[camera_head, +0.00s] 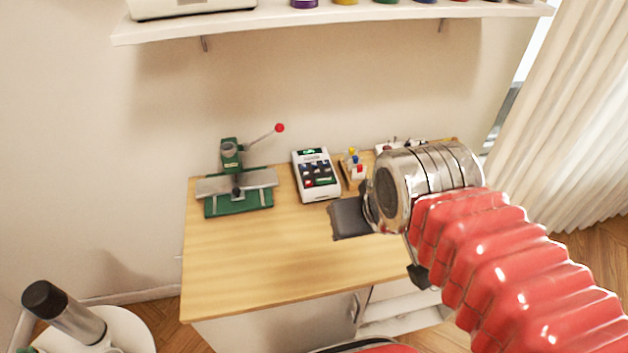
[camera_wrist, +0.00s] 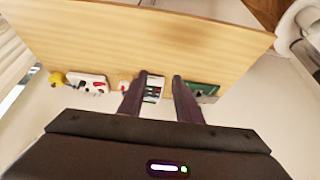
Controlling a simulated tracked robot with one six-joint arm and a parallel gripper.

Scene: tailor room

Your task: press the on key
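A white calculator-like device (camera_head: 332,190) stands on the wooden table in the head view. It has a green-lit display at its far end, several dark keys and a red key (camera_head: 309,184) near its front left. Lettering is too small to read, so I cannot tell which is the on key. My gripper (camera_wrist: 161,77) is open and empty in the wrist view, its two dark fingers apart. The device (camera_wrist: 153,88) shows between the fingers there, partly hidden by them. In the head view my wrist is to the right of the device, apart from it.
A green press (camera_head: 238,190) with a red-knobbed lever stands left of the device. A small holder with coloured tops (camera_head: 353,168) is close on its right. The table's (camera_head: 260,255) front and middle are clear. A shelf (camera_head: 330,28) hangs above; a curtain (camera_head: 560,130) is at right.

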